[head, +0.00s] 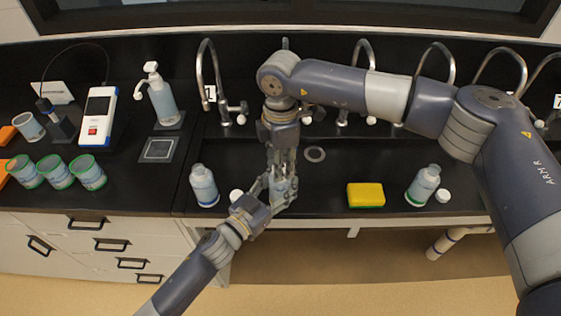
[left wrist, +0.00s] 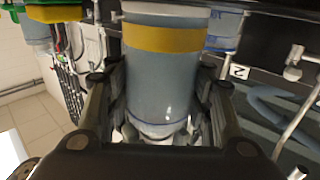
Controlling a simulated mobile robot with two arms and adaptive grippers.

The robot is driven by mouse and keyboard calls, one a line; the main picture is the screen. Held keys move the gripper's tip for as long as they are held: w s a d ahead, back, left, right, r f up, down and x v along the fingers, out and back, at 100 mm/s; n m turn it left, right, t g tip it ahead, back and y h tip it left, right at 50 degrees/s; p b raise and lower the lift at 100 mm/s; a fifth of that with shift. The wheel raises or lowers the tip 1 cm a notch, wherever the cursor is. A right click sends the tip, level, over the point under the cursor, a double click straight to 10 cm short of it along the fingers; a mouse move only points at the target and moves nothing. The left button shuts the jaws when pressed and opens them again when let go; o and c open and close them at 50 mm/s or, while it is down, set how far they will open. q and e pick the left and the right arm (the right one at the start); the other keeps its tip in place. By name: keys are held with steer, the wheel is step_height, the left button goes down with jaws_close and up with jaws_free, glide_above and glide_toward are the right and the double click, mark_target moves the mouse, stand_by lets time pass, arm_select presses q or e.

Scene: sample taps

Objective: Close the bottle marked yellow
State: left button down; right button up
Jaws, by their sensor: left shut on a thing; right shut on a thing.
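The bottle marked yellow (left wrist: 160,80) fills the middle of the left wrist view, a pale blue-grey bottle with a yellow band. In the head view the bottle (head: 284,190) is largely covered by the grippers. My left gripper (head: 276,187) is shut around its body, over the front of the counter. My right gripper (head: 281,168) comes straight down from above, directly over the bottle, and is shut. What it holds is hidden between its fingers, by its place the bottle's cap. Whether cap and bottle neck touch cannot be told.
A bottle (head: 204,185) with a loose white cap (head: 236,196) stands at left. Another open bottle (head: 423,185) stands at right with its cap (head: 443,196). A yellow sponge (head: 366,194) lies between. Taps line the back; jars (head: 88,172) stand far left.

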steer(key=m, duration=0.5)
steer(key=shift+w+d+m, duration=0.15)
steer(key=shift+w+m, duration=0.1)
steer(key=shift+m, duration=0.15)
steer(key=shift+o, duration=0.2)
steer(key=shift+r, duration=0.1)
steer(key=o, duration=0.7)
steer(key=shift+s, duration=0.1)
steer(key=shift+s, duration=0.1)
steer(key=shift+r, duration=2.2)
